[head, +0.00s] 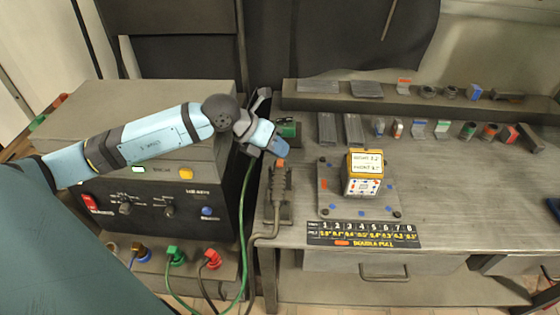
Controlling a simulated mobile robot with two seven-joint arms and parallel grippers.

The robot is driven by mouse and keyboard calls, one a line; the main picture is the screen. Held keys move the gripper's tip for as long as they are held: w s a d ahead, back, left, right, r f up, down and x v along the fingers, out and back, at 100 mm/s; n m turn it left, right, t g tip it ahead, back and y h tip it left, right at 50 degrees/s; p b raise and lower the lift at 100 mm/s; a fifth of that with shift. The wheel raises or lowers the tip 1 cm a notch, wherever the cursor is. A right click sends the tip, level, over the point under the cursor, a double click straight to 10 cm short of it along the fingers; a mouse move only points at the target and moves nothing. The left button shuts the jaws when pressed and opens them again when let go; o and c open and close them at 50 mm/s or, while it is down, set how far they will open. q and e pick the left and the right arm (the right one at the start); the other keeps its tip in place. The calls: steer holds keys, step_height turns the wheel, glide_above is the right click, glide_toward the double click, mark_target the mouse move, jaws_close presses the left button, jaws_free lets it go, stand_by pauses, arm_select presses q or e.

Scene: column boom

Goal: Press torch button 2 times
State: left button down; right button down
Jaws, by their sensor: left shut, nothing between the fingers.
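A torch (278,190) stands in a dark holder at the left end of the workbench, with a cable running down from it. A small orange-red part (281,162), which looks like the torch button, shows at its upper end. My left gripper (277,148) is shut and empty, with its tip just above and very close to the orange-red part. I cannot tell whether they touch. My right gripper is not in view.
A machine (160,185) with knobs, a red switch and coloured cable plugs stands left of the bench. A yellow-and-white box (364,172) sits on a plate (333,205). A numbered label strip (362,234) lies in front. Several small blocks line the back shelf (440,105).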

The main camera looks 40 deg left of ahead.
mark_target(279, 161)
arm_select(q)
steer(key=shift+f, duration=0.1)
stand_by(0.3)
steer(key=shift+f+b, duration=0.35)
steer(key=shift+b, duration=0.05)
steer(key=shift+f+b, duration=0.35)
steer(key=shift+f, duration=0.05)
stand_by(0.6)
steer(key=shift+r, duration=0.1)
steer(key=shift+r+p, duration=0.45)
steer(key=shift+r, duration=0.3)
steer(key=shift+r+p, duration=1.45)
steer(key=shift+r, duration=1.1)
stand_by(0.7)
